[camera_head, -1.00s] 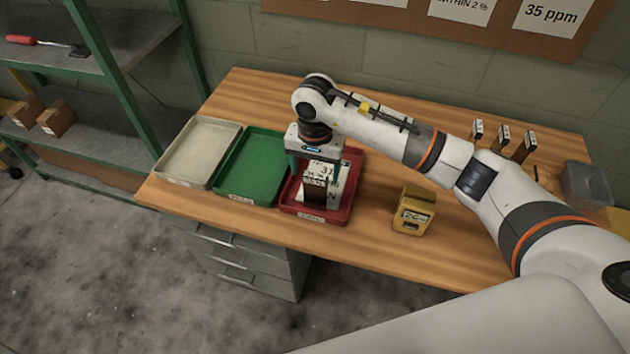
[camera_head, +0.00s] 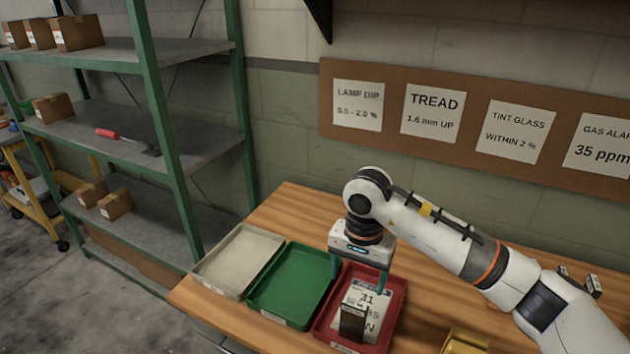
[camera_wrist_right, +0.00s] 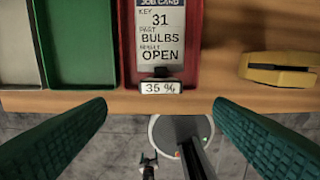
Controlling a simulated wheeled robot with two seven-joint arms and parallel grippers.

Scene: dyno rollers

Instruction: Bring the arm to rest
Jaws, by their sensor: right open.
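My right gripper (camera_head: 359,272) is open and empty, above the back of the red tray (camera_head: 398,312) in the head view. In the right wrist view its two green fingers (camera_wrist_right: 160,108) stand wide apart with nothing between them. A white job card (camera_head: 373,300) lies in the red tray; in the wrist view it reads key 31, bulbs, open. A dark block (camera_head: 353,322) stands on the card's near part, clear of the fingers; its label (camera_wrist_right: 162,88) reads 35 %.
A green tray (camera_head: 255,298) and a beige tray (camera_head: 208,272) sit left of the red one on the wooden table (camera_head: 292,205). A yellow device (camera_head: 465,342) is at the right. A green-framed shelf (camera_head: 165,140) stands left; a notice board (camera_head: 400,150) hangs behind.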

